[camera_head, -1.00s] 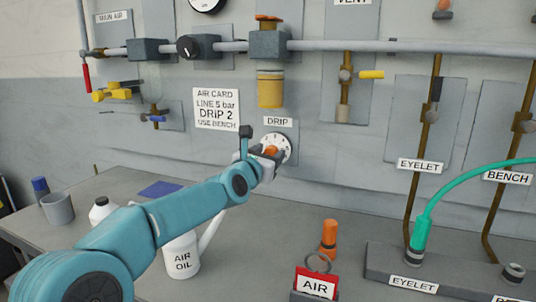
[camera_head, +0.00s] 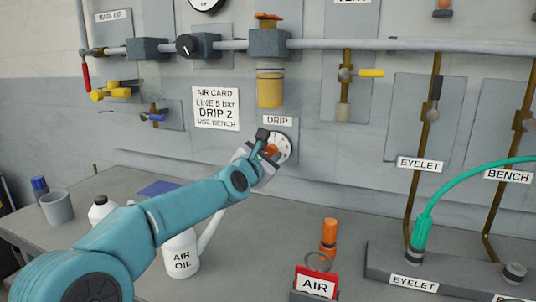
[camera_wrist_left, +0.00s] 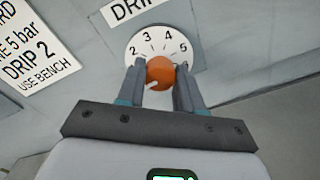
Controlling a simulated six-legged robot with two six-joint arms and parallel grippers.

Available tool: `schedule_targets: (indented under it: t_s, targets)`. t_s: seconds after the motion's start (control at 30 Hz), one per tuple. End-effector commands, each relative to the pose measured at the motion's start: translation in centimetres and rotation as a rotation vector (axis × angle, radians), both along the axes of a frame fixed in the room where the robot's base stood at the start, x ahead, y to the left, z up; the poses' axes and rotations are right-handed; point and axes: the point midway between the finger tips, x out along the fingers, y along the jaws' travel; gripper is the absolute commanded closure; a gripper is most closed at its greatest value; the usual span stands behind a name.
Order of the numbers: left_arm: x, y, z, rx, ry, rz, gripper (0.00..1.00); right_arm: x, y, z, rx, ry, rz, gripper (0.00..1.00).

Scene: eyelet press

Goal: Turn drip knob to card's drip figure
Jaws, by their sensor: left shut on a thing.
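The drip dial (camera_head: 284,146) is a white disc on the wall under the DRIP label (camera_head: 278,120). In the left wrist view the dial (camera_wrist_left: 187,38) shows the figures 2, 3, 4 and 5; its lower part is hidden. My left gripper (camera_head: 270,152) is shut on the orange drip knob (camera_wrist_left: 160,70), with one finger on each side. A white mark on the knob points to the lower left in the wrist view, below the figure 2. The air card (camera_head: 216,108) reads LINE 5 bar, DRIP 2, USE BENCH. My right gripper is not in view.
A pipe with valves and a yellow bowl (camera_head: 270,88) runs above the dial. On the bench stand an AIR OIL can (camera_head: 181,256), a grey cup (camera_head: 57,208), an orange-topped fitting (camera_head: 328,238) and a red AIR tag (camera_head: 316,282). A green hose (camera_head: 437,200) is at the right.

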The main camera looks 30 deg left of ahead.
Motion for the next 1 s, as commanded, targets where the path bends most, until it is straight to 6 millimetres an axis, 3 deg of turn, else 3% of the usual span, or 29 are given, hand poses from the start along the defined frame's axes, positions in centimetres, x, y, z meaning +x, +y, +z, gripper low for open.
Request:
schedule_targets:
  t_s: [0.6,1.0]
  targets:
    - [0.0,-0.1,0.1,0.563,0.134,0.001,0.95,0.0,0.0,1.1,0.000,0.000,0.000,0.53]
    - [0.0,-0.1,0.0,0.837,0.200,0.002,0.95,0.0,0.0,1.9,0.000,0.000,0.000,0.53]
